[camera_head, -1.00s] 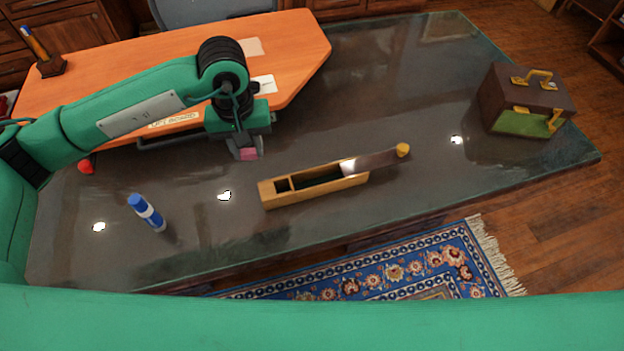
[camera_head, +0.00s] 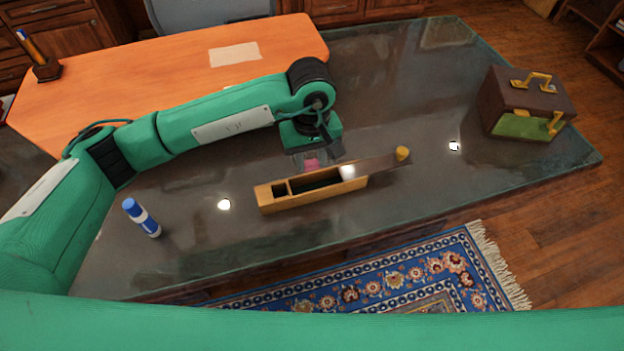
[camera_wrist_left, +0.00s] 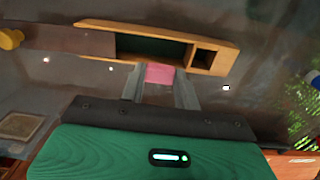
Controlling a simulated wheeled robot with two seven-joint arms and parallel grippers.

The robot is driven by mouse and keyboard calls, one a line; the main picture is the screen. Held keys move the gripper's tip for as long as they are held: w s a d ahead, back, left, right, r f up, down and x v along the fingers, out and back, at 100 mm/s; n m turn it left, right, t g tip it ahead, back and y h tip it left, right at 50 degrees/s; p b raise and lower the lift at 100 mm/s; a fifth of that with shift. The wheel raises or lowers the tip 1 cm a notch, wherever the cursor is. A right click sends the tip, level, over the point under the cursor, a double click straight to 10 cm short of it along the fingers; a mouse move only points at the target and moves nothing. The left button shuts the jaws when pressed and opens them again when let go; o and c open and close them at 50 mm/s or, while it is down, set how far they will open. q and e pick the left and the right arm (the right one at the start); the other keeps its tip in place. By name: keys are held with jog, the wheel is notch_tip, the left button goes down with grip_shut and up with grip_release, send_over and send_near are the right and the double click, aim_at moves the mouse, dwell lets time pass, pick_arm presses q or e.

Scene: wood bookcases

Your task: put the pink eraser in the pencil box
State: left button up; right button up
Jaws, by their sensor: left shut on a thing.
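The pink eraser (camera_head: 312,164) is held between the fingers of my left gripper (camera_head: 314,163); it also shows in the left wrist view (camera_wrist_left: 159,74). My left gripper is shut on it, at the far side of the pencil box. The wooden pencil box (camera_head: 310,199) lies on the dark desk with its lid (camera_head: 375,163) slid out to the right, so the long dark compartment and a small square compartment at the left end show open. In the head view the eraser appears just behind the long compartment's far wall. My right gripper is not in view.
A blue and white glue stick or marker (camera_head: 142,218) stands left of the box. A brown case (camera_head: 525,103) with yellow handles is at the far right. An orange board (camera_head: 150,75) covers the back left. The glossy desk (camera_head: 440,180) right of the box is clear.

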pick_arm(q)
send_over(311, 184)
jog(key=s, duration=0.2)
notch_tip(311, 184, down, 5)
jog(key=shift+f, duration=0.1)
notch_tip(311, 184, down, 4)
jog(key=shift+s+r+p, duration=0.1)
jog(key=shift+p, duration=0.45)
jog(key=shift+f, duration=0.2)
jog(key=shift+f+b, duration=0.15)
jog(key=shift+b, duration=0.15)
jog(key=o, duration=0.8)
jog(key=shift+o, duration=0.7)
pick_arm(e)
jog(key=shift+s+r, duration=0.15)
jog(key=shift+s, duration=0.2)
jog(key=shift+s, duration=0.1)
